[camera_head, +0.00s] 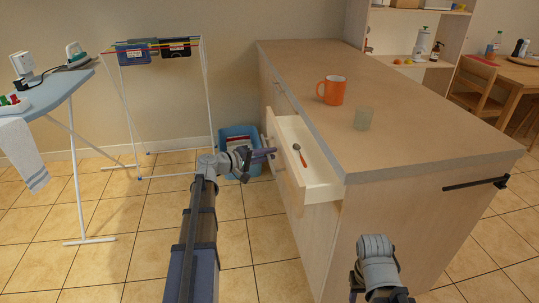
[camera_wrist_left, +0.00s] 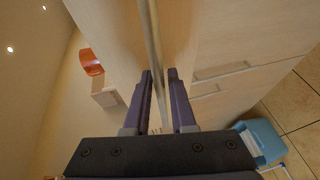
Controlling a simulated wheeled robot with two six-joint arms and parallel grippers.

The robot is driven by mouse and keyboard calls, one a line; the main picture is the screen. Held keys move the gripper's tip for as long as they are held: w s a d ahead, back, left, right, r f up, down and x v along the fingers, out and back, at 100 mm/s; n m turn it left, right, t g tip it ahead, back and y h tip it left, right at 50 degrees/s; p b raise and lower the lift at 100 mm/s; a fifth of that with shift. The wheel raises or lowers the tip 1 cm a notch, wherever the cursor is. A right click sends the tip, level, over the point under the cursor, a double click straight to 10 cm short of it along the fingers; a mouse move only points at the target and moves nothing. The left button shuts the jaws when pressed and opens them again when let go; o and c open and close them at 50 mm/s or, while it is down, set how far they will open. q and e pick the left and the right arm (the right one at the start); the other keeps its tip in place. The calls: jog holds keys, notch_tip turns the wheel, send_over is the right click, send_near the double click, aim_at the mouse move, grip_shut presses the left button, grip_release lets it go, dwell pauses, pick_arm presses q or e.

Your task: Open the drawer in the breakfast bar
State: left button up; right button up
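The breakfast bar (camera_head: 400,105) is a long wooden counter. Its top drawer (camera_head: 322,193) stands open on the left side, with a red-handled spoon (camera_head: 299,154) inside. My left gripper (camera_head: 270,153) is at the outer face of the drawer front.
A blue crate (camera_head: 238,134) is on the floor behind my left gripper. A drying rack (camera_head: 207,85) and an ironing board (camera_head: 50,90) stand at left.

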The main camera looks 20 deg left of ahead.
pick_arm(q)
jog(key=p+v, duration=0.1)
jog(key=v, duration=0.6)
jog(key=shift+s+a, duration=0.2)
jog(key=shift+s, duration=0.1)
jog(key=shift+r, duration=0.1)
dwell(0.4)
